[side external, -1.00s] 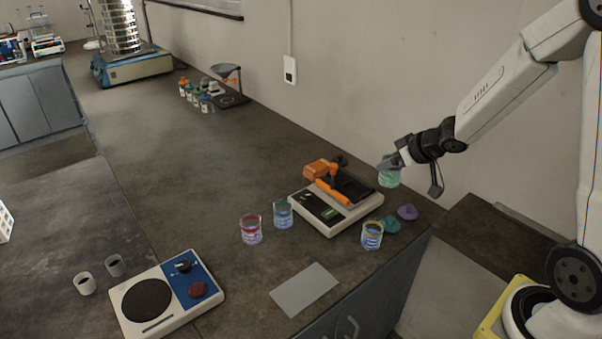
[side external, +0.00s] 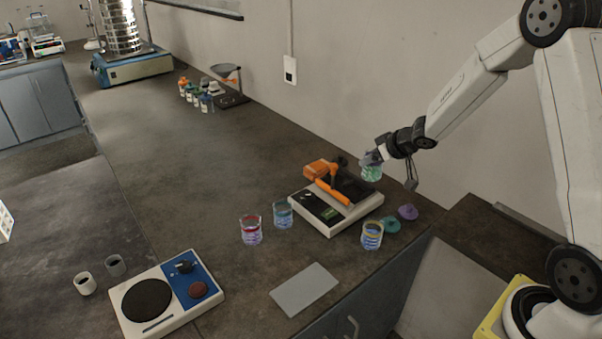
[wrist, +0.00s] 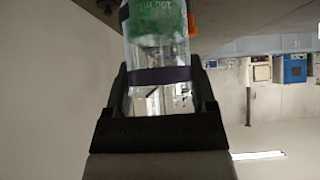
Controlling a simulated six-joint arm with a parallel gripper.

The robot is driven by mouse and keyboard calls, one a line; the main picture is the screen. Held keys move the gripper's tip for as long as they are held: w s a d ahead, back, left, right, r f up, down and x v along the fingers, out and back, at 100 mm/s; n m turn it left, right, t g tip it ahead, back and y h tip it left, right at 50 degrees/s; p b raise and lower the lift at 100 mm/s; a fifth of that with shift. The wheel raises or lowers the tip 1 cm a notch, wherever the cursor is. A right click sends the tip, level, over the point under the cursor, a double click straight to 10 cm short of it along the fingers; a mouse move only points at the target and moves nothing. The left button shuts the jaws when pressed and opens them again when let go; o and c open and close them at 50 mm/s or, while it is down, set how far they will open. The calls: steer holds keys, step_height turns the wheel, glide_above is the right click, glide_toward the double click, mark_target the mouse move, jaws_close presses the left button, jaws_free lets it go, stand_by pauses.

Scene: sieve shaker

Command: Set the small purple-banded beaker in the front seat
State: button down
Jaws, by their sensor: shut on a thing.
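My gripper (side external: 374,158) is shut on a small clear beaker (side external: 371,174) with green contents, held in the air above the back right of the shaker. In the wrist view the beaker (wrist: 160,75) shows a purple band between my gripper's fingers (wrist: 160,92); it looks upside down in that picture. The shaker (side external: 318,212) has a white base, a dark platform (side external: 352,186) and orange clamp parts (side external: 321,169). Its seats are too small to tell apart, and the held beaker partly hides the platform's back.
A grey mat (side external: 303,290) lies in front.

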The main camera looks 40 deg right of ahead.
steer(key=d+x, duration=0.1)
steer(key=x, duration=0.7)
steer(key=shift+d+f, duration=0.15)
steer(key=shift+d, duration=0.15)
steer(key=shift+w+f, duration=0.1)
steer(key=shift+w, duration=0.05)
steer(key=shift+w+f, duration=0.15)
steer(key=shift+f, duration=1.6)
steer(key=shift+f, duration=0.15)
jaws_free()
